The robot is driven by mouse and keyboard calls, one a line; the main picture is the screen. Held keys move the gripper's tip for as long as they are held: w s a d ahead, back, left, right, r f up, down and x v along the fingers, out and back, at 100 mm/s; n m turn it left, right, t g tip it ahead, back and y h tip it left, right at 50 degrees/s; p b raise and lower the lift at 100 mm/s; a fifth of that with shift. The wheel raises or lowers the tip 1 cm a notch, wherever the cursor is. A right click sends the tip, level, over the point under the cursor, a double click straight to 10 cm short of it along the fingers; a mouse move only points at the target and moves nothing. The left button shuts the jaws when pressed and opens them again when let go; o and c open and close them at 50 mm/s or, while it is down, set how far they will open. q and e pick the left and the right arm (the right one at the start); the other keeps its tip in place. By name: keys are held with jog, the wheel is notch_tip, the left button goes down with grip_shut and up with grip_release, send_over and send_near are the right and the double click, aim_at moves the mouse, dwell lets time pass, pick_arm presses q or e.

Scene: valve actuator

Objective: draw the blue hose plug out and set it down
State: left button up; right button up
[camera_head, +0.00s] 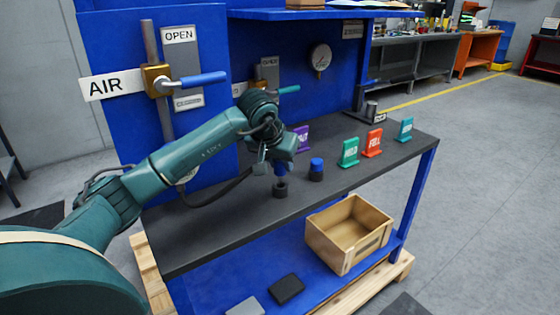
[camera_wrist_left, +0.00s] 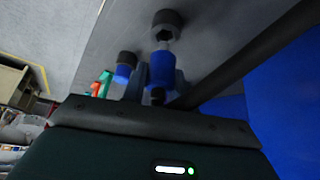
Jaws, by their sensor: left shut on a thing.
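My left gripper (camera_head: 279,170) is above the dark grey table and shut on a blue hose plug. In the left wrist view the blue plug (camera_wrist_left: 162,69) sits between the fingers, its silvery tip pointing at a round black socket (camera_wrist_left: 167,20). The socket's dark opening shows beside the tip; I cannot tell whether the tip is clear of it. In the head view this socket (camera_head: 280,190) stands on the table just below the gripper. A second blue-topped piece (camera_head: 316,163) with a dark base stands to the right. My right gripper is not in view.
Purple (camera_head: 301,137), green (camera_head: 349,152), red (camera_head: 372,143) and teal (camera_head: 405,128) labelled stands line the table's back. Blue panels with an AIR valve (camera_head: 157,79) rise behind. The front tabletop (camera_head: 225,235) is clear. A wooden box (camera_head: 347,233) sits lower, in front.

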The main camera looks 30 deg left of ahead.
aim_at(278, 167)
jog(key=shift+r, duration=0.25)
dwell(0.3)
